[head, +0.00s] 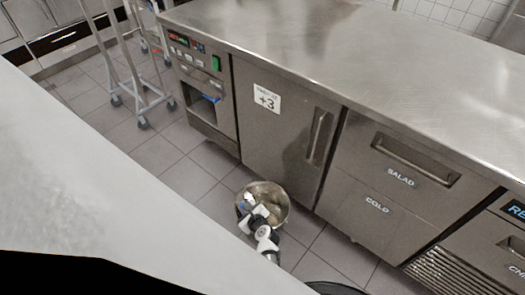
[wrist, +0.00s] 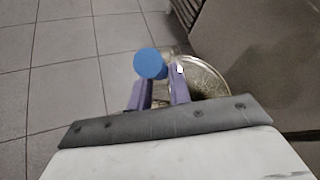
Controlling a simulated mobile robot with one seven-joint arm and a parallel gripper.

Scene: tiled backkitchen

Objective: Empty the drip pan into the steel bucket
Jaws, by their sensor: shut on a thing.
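The steel bucket (head: 279,198) stands on the floor close in front of the cabinet, a round open vessel. Its rim and inside also show in the wrist view (wrist: 212,82), right of and behind my fingers. My gripper (head: 247,203) is over the bucket's left side in the head view. In the wrist view its purple fingers (wrist: 158,88) are shut on a blue round-ended piece (wrist: 150,63), which looks like a handle end. No pan body shows clearly, so I cannot tell whether this is the drip pan. My gripper hides part of the bucket.
A steel counter (head: 380,70) with doors and drawers runs along the right. At its left end, a control panel sits above a recess (head: 203,100) with something blue in it. A wheeled metal rack (head: 135,75) stands at the upper left. Tiled floor left of the bucket is clear.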

